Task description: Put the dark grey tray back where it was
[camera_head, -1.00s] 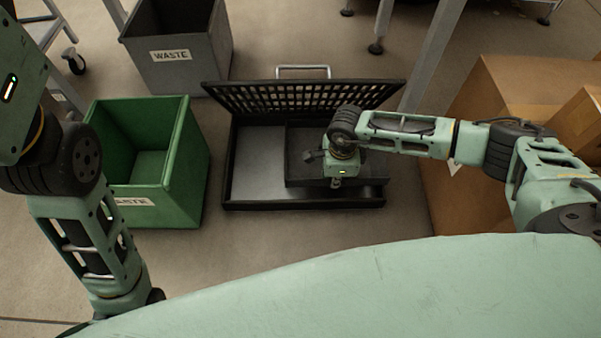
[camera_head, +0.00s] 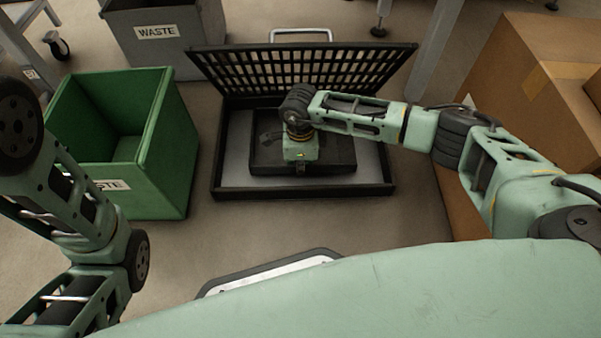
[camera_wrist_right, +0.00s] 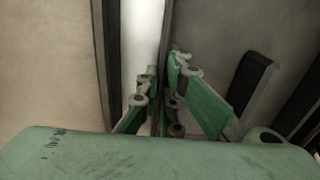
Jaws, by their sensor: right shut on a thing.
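The dark grey tray (camera_head: 340,150) lies inside the open black case (camera_head: 300,193), near the middle of its width, with strips of the light grey case floor showing at both sides. I cannot tell whether it rests flat or hangs slightly raised. My right gripper (camera_head: 300,170) points down at the tray. In the right wrist view its green fingers (camera_wrist_right: 160,95) are shut on the tray's thin wall (camera_wrist_right: 166,40). My arm covers part of the tray. My left arm is at the left, but its gripper is out of view.
The case's grid lid (camera_head: 305,72) stands open at the back. A green waste bin (camera_head: 180,150) stands close on the left, a grey waste bin (camera_head: 175,50) behind. Cardboard boxes (camera_head: 510,80) crowd the right. A white-topped, dark-rimmed thing (camera_head: 265,272) shows in front.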

